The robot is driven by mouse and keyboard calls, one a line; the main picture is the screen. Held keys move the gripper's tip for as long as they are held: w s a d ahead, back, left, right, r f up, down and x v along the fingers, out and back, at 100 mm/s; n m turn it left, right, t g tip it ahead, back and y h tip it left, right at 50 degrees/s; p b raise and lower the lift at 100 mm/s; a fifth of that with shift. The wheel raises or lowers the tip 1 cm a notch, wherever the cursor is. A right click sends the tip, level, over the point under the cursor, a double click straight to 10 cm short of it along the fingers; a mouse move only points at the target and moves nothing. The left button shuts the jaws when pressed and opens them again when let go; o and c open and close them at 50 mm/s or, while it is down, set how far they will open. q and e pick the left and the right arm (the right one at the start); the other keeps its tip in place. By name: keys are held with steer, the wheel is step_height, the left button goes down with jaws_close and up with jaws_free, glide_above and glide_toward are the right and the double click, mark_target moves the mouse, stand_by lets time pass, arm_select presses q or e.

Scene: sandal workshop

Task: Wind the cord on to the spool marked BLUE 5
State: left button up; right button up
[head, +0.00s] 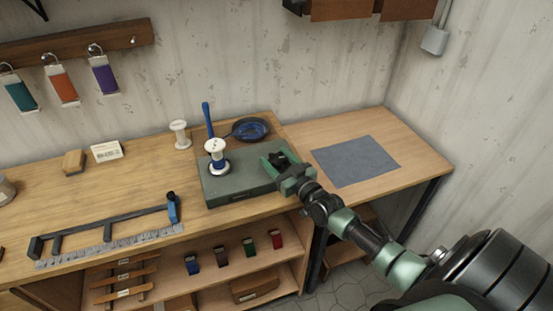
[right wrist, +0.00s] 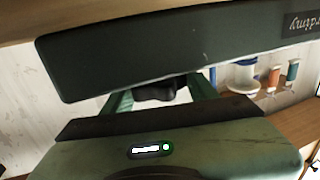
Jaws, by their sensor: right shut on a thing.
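A dark grey-green winder box (head: 225,185) stands on the workbench. A white spool (head: 216,157) with some blue cord around its core sits upright on it; the spool also shows in the right wrist view (right wrist: 243,75). I cannot read a marking on it. A blue upright post (head: 207,118) stands behind the spool. Blue cord (head: 251,128) lies coiled in a dark round dish at the back right. My right gripper (head: 281,161) is at the box's right end, shut on a black knob (right wrist: 158,90) between its green fingers. My left gripper is not in view.
An empty-looking white spool (head: 180,134) stands behind the box. A grey mat (head: 355,160) lies clear at right. A dark rack with a blue-ended bar (head: 110,222) lies at front left. Coloured cord hanks (head: 62,86) hang on the wall.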

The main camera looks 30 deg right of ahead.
mark_target(279, 167)
steer(key=shift+r+m+h+p, duration=0.25)
steer(key=shift+m+h+p, duration=0.25)
steer(key=shift+h+p, duration=0.4)
steer(key=shift+r+m+h+p, duration=0.2)
steer(key=shift+m+h+p, duration=0.35)
steer(key=shift+p, duration=0.65)
steer(key=shift+w+m+g+h+p, duration=0.1)
steer(key=shift+m+g+h+p, duration=0.2)
steer(key=shift+m+h+p, duration=0.4)
steer(key=shift+f+m+g+h+p, duration=0.15)
steer(key=shift+m+h+p, duration=0.15)
steer(key=shift+h, duration=0.35)
steer(key=shift+f+m+g+h+p, duration=0.15)
steer(key=shift+h+p, duration=0.1)
steer(key=shift+h, duration=0.35)
steer(key=o, duration=1.3)
steer(key=shift+o, duration=0.2)
steer(key=shift+f, duration=0.1)
steer(key=shift+s+a+f, duration=0.1)
steer(key=shift+s+a, duration=0.1)
steer(key=shift+s, duration=0.3)
steer(key=b+v, duration=0.1)
steer(key=v, duration=0.5)
steer(key=shift+s+a, duration=0.15)
steer(key=shift+s, duration=0.25)
